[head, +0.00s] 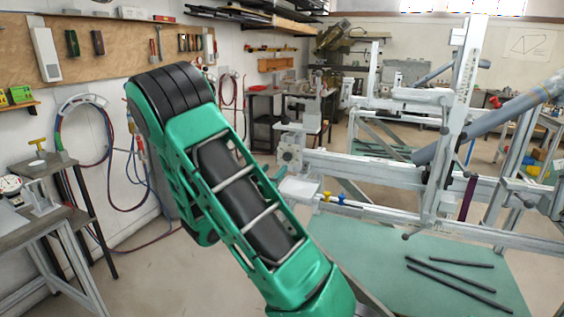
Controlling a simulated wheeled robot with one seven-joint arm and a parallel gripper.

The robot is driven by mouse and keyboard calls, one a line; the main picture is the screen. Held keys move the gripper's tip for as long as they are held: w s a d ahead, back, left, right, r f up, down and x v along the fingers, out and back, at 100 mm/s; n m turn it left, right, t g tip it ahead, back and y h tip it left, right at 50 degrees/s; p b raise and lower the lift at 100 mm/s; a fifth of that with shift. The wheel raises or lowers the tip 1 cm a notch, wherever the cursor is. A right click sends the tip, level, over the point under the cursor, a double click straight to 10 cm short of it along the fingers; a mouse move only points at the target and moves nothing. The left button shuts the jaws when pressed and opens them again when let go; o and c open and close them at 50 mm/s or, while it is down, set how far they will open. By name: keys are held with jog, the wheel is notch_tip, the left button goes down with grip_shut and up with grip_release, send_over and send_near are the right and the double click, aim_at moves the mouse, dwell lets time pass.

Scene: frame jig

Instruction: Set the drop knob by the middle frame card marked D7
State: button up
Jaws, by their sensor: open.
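A pale grey frame jig (370,172) stands at the right, with long horizontal rails and an upright post (462,85). A blue-grey tube (480,125) crosses it at a slant. Small dark knobs show on the jig, one low on the post (407,236) and one at the right (530,203); I cannot tell which is the drop knob. A small yellow knob (327,196) and a blue knob (342,198) sit on the lower rail. No card marked D7 is readable. My green and black arm fills the left middle, and its gripper is not in view.
Dark rods (450,278) lie on a green mat (380,265) under the jig. A side table (40,170) with a dial gauge (10,185) stands at the left. A pegboard with tools (120,45) hangs on the wall. Pale floor is open behind my arm.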

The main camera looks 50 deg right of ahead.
aim_at(287, 157)
jog(key=shift+m, duration=0.6)
jog(key=x, duration=1)
jog(key=shift+w+d+r, duration=0.1)
jog(key=shift+w+d, duration=0.05)
jog(key=shift+d, duration=0.2)
jog(key=shift+c, duration=0.7)
jog(key=c, duration=0.9)
